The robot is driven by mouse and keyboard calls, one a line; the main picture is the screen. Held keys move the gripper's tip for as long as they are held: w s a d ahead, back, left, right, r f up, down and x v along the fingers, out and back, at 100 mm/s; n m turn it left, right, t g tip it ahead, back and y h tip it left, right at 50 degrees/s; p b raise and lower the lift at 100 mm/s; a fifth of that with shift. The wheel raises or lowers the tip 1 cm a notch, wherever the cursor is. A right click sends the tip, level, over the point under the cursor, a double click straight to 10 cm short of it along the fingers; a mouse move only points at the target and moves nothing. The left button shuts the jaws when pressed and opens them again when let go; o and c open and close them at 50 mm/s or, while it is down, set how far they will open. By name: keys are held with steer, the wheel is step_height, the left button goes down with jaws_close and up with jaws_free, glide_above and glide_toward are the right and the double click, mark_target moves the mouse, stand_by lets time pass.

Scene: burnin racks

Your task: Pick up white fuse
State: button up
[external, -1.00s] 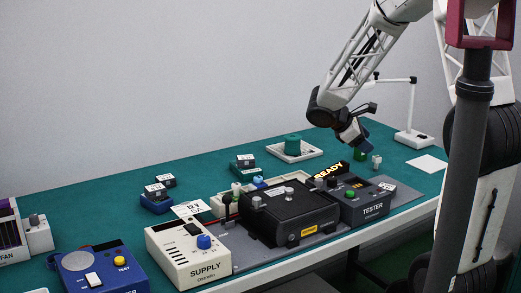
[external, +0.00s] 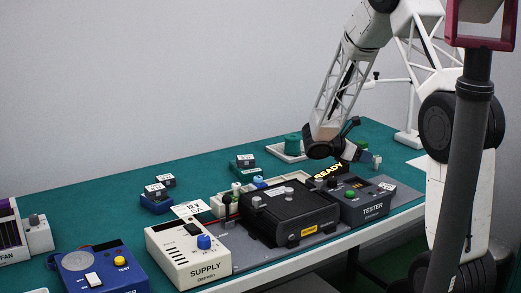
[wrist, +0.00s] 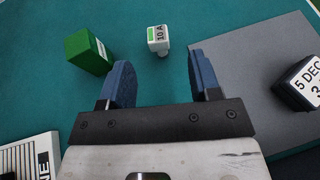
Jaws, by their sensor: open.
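A small white fuse (wrist: 158,39) with a green stripe and a "10 A" mark stands on the green table in the wrist view, beyond and between my fingertips. In the external view the white fuse (external: 377,162) shows at the right, just beside my gripper. My gripper (wrist: 160,85) is open, with two blue fingers apart and nothing between them. In the external view my gripper (external: 366,157) is low over the table behind the tester, partly hidden by my own wrist.
A green block (wrist: 88,52) stands left of the fuse, near the left finger. A grey mat (wrist: 265,75) with a dark labelled block (wrist: 300,82) lies to the right. The tester (external: 366,205) and black box (external: 288,213) stand in front. A white tray (external: 282,157) lies behind.

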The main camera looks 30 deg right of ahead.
mark_target(376, 157)
steer(key=shift+x, duration=1.3)
steer(key=shift+d, duration=0.1)
steer(key=shift+x, duration=2.5)
steer(key=c, duration=1)
steer(key=shift+r, duration=5)
